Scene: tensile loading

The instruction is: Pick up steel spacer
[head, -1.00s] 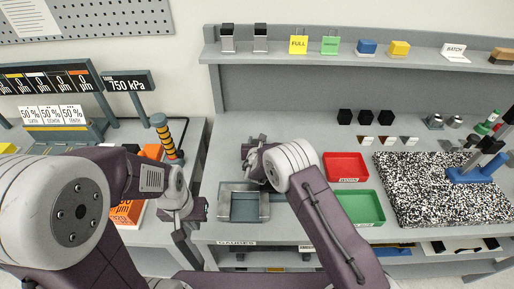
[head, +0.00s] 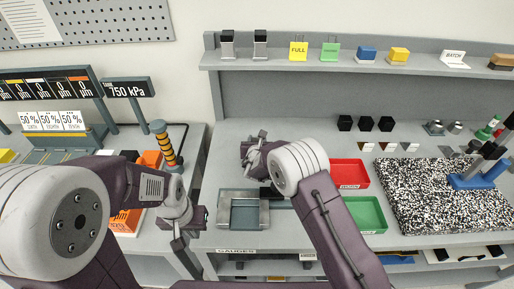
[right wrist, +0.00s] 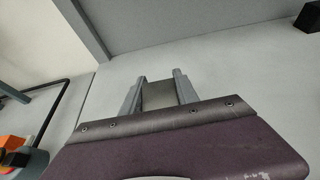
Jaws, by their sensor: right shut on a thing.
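My right gripper (head: 256,142) is over the bench behind the grey metal tray (head: 223,212). In the right wrist view its two fingers (right wrist: 158,92) are closed on a flat grey metal block, which I take to be the steel spacer (right wrist: 157,97). The block sits between the fingers, its lower part hidden by the gripper body. In the head view the spacer is hard to make out behind the wrist. My left gripper (head: 183,232) hangs at the bench's left edge, and its finger opening is unclear.
A red bin (head: 351,174) and a green bin (head: 368,214) stand right of the tray. A speckled mat (head: 430,205) lies further right. Several black blocks (head: 365,124) stand at the back. A shelf (head: 330,62) runs above. The bench behind the tray is mostly clear.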

